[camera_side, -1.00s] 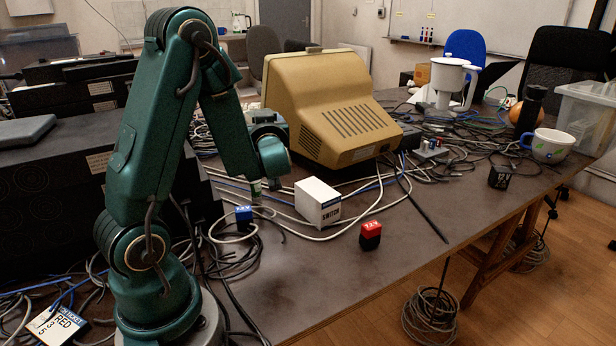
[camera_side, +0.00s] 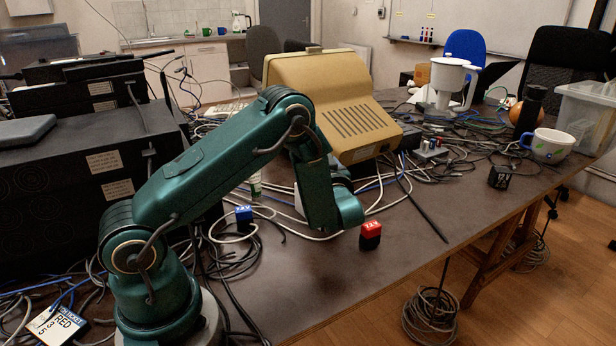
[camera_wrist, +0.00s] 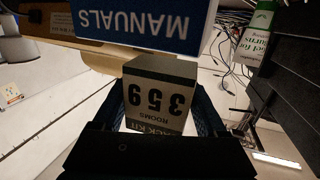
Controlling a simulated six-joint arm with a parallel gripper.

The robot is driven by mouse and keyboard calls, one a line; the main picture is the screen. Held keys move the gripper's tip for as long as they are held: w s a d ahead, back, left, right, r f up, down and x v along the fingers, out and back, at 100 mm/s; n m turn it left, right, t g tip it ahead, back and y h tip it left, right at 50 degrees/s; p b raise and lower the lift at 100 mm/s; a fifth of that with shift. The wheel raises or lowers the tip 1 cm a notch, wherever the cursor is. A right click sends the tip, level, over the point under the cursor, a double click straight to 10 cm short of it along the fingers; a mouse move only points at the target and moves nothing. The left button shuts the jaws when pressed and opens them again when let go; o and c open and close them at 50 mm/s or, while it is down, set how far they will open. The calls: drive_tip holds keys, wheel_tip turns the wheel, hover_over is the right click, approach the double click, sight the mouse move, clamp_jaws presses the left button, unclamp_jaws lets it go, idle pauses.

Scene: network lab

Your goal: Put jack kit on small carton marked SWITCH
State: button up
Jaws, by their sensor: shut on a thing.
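In the wrist view the jack kit (camera_wrist: 160,92), a small box with a pale label reading 359 ROOMS and JACK KIT upside down, sits between the two dark fingers of my gripper (camera_wrist: 160,100). My gripper is shut on it. In the side view my arm's end hangs in front of the monitor, and my fingers and the jack kit are hidden behind it. The white carton marked SWITCH (camera_side: 298,201) is almost wholly covered by my arm, with only a pale sliver at its left edge showing. I cannot tell the gap between kit and carton.
A red-topped block (camera_side: 370,236) stands just right of my arm, a blue-topped block (camera_side: 244,216) left among loose cables. The tan monitor (camera_side: 340,100) rises behind. A blue MANUALS label (camera_wrist: 140,25) and a green-and-white tube (camera_wrist: 257,35) show in the wrist view. Bare table lies in front.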

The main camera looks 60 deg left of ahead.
drive_tip(key=shift+f, duration=0.85)
drive_tip(key=o, duration=1.4)
drive_tip(key=shift+f, duration=0.15)
